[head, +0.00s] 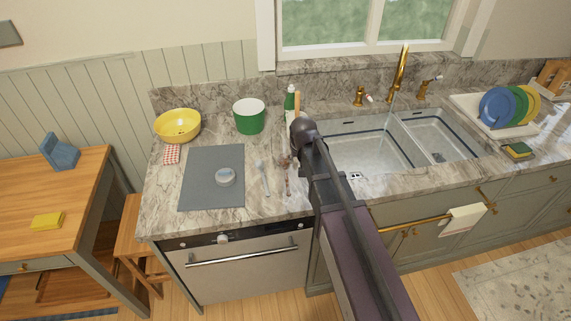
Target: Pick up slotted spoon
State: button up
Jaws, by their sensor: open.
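A pale grey long-handled utensil, which looks like the slotted spoon (264,178), lies on the counter just right of the grey mat. Its head points to the back wall; slots are too small to make out. A thin reddish-brown utensil (287,178) lies to its right, close beside my arm in the picture. My dark arm reaches in from the bottom right over the counter's front edge, left of the sink. My gripper cannot be made out; the arm seems to hide it. Nothing is seen touching the pale utensil.
A yellow bowl (178,125), a green pot (249,117) and a green bottle (290,103) stand behind. The sink (365,147) is on the right. A wooden table (60,205) is at left.

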jog(key=shift+t, duration=0.4)
jog(key=a, duration=0.1)
jog(key=w+a, duration=0.2)
jog(key=a, duration=0.1)
jog(key=shift+w+r, duration=0.25)
jog(key=shift+r, duration=0.15)
jog(key=shift+f, duration=0.1)
jog(key=b, duration=0.7)
send_near(285, 167)
jog(key=f, duration=0.2)
jog(key=shift+w+d+f, duration=0.25)
jog(key=shift+d+f, duration=0.05)
jog(key=shift+f, duration=0.1)
jog(key=shift+w+f+b, duration=0.15)
jog(key=shift+f+b, duration=0.2)
jog(key=shift+b, duration=0.05)
jog(key=shift+a+b+x, duration=0.15)
jog(key=shift+b+x, duration=1)
jog(key=shift+x, duration=0.15)
jog(key=shift+a+b+x, duration=0.2)
jog(key=shift+b+x, duration=0.95)
jog(key=shift+x, duration=0.15)
jog(key=shift+w+r, duration=0.15)
jog(key=shift+w, duration=0.05)
grip_shut()
